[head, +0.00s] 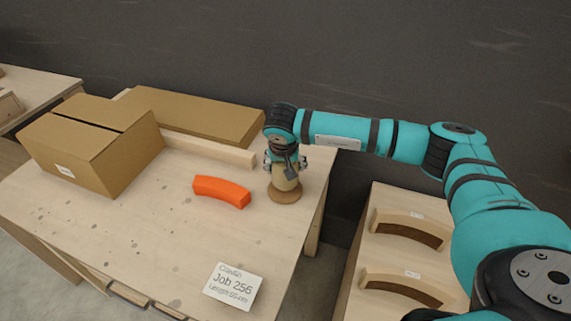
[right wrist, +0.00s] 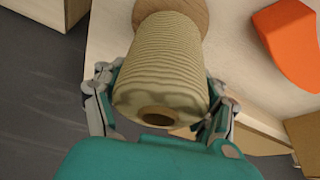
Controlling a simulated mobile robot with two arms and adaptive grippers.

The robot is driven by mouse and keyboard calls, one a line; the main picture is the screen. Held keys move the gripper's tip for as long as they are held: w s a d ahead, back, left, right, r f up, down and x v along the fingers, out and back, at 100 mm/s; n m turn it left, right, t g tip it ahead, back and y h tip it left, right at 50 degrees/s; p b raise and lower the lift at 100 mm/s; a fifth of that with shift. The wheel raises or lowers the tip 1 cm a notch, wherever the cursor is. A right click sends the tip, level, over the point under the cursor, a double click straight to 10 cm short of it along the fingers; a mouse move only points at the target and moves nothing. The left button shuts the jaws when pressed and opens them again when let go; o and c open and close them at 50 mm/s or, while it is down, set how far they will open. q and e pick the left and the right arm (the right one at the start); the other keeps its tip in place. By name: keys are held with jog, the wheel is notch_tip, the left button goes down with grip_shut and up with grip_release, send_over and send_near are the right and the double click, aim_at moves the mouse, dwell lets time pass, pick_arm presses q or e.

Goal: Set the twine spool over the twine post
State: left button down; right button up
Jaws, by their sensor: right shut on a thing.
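The twine spool (right wrist: 165,65), wound in pale tan twine, is between the two fingers of my right gripper (right wrist: 160,105), which is shut on it. In the right wrist view its near end shows a brown hole. In the head view the spool (head: 286,177) is upright under my right gripper (head: 284,160), over a round wooden base (head: 284,195) on the bench. The base also shows past the spool's far end in the right wrist view (right wrist: 190,12). No post shaft is visible. I cannot tell whether the spool touches the base. My left gripper is not in view.
An orange curved block (head: 221,191) lies left of the spool. A cardboard box (head: 95,140) and a flat carton (head: 205,115) stand at the back left. A job card (head: 233,286) is near the front. Wooden curved forms (head: 410,228) sit on a lower surface at right.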

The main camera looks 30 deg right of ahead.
jog(key=shift+f+b, duration=0.9)
jog(key=shift+f, duration=0.25)
jog(key=o, duration=1.4)
jog(key=shift+r, duration=0.15)
jog(key=v, duration=1.1)
jog(key=shift+s+r, duration=0.1)
jog(key=shift+r, duration=0.3)
jog(key=shift+s+a, duration=0.1)
